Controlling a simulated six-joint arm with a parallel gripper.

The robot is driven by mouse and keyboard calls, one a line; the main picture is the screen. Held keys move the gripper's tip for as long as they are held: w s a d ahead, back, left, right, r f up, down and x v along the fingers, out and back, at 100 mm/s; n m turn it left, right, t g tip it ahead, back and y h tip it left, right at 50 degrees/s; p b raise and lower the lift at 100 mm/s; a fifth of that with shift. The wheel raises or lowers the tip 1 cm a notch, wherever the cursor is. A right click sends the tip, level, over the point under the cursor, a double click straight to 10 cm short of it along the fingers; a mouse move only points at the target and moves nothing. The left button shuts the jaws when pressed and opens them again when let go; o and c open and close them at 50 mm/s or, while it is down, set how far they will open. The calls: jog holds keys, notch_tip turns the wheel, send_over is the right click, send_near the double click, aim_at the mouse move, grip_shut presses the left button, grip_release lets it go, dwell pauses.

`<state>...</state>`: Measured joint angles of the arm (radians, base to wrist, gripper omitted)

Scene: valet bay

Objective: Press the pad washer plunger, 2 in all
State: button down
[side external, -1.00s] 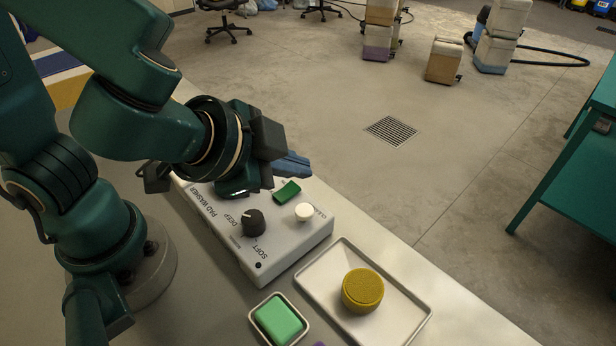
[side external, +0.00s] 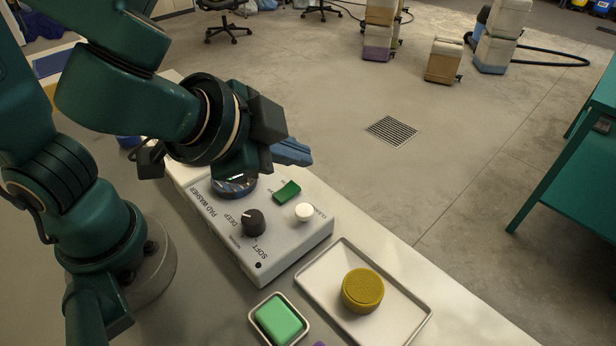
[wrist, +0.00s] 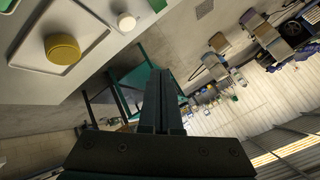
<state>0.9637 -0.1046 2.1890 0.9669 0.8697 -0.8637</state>
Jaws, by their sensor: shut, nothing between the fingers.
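The pad washer (side external: 290,245) is a white box on the bench, marked PAD WASHER. Its top carries a black knob (side external: 253,222), a green rocker (side external: 287,191) and a white round button (side external: 303,212), which looks like the plunger and stands proud. The button also shows in the wrist view (wrist: 126,22), near the top edge. My gripper (side external: 303,155) is shut and empty, above and behind the box, apart from the button. Its closed fingers (wrist: 162,98) point out over the floor in the wrist view. My wrist partly hides a dark round disc (side external: 236,186) at the box's far end.
A white tray (side external: 408,328) holding a round yellow pad (side external: 362,290) lies beside the box. A small dish with a green block (side external: 279,320) stands in front. A teal table (side external: 570,150) stands at the right. Air above the button is clear.

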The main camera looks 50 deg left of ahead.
aim_at(306, 206)
jog(key=shift+f, duration=3.5)
jog(key=shift+f, duration=0.1)
jog(key=shift+f, duration=0.3)
jog(key=shift+f, duration=0.75)
jog(key=shift+r, duration=1.2)
jog(key=shift+r, duration=2.5)
